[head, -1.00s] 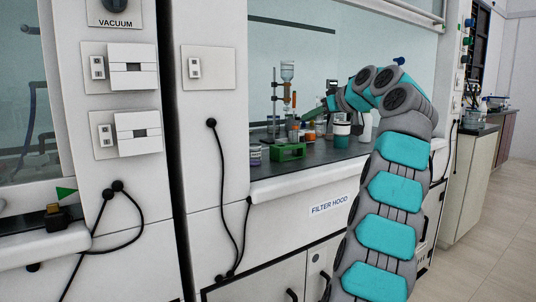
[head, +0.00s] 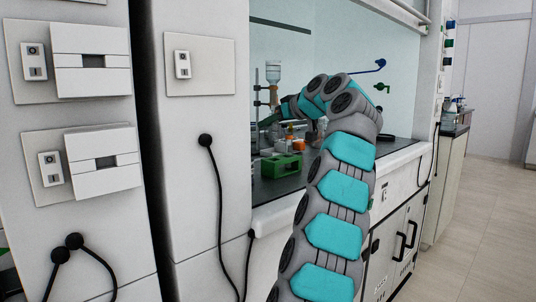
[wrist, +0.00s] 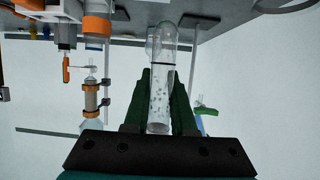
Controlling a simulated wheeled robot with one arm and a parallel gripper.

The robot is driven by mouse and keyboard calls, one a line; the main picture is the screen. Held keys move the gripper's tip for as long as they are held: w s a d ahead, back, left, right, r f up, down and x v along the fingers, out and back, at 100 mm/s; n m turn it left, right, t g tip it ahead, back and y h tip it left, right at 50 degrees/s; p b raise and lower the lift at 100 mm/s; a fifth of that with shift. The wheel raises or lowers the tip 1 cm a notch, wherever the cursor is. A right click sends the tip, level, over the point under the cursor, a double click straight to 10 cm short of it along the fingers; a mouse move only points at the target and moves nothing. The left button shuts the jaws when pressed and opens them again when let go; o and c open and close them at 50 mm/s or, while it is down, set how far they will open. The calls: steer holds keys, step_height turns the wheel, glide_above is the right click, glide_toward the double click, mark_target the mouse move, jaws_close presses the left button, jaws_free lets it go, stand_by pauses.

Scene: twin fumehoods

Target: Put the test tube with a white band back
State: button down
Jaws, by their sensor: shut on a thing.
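In the wrist view my gripper (wrist: 161,98) has its two dark green fingers shut on a clear glass test tube (wrist: 161,62). The tube has a thin dark ring near its upper part in the picture and pale speckles lower down; I cannot make out a white band. In the head view a green block-shaped rack (head: 282,166) stands on the dark hood worktop. My gripper is mostly hidden behind my arm there, above and behind the rack, and the held tube does not show clearly.
A stand with a clear bottle (head: 273,72) rises behind the rack. Small orange-topped containers (head: 290,146) stand close behind it. Blue and green taps (head: 380,64) are on the hood's back wall. The worktop (head: 275,190) is bare near its front left edge.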

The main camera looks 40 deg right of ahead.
steer(key=shift+a+f, duration=0.2)
steer(key=shift+f, duration=0.3)
steer(key=shift+d+f, duration=0.25)
steer(key=shift+f, duration=0.3)
steer(key=shift+a+f, duration=0.15)
steer(key=shift+f, duration=0.8)
steer(key=shift+w+f+b, duration=0.1)
steer(key=shift+f+b, duration=1.05)
steer(key=shift+f, duration=1.3)
steer(key=shift+f, duration=0.1)
steer(key=shift+f, duration=0.15)
steer(key=c, duration=0.7)
jaws_free()
steer(key=shift+c, duration=0.2)
